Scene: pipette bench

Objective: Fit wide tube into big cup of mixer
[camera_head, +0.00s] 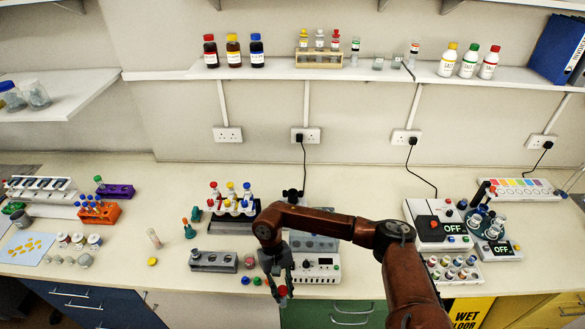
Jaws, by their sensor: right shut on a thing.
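My right gripper (280,288) hangs over the front edge of the bench, left of centre. It is shut on a small tube (283,292) with a red part showing between the fingers; the fingers hide most of it, so I cannot tell its width. I cannot make out which has a big cup. The gripper is well left of both. My left gripper is not in view.
A white control box (318,267) stands just right of the gripper, partly behind my arm. A rack of capped vials (460,272) stands before the "OFF" devices. A wall shelf (340,73) holds bottles.

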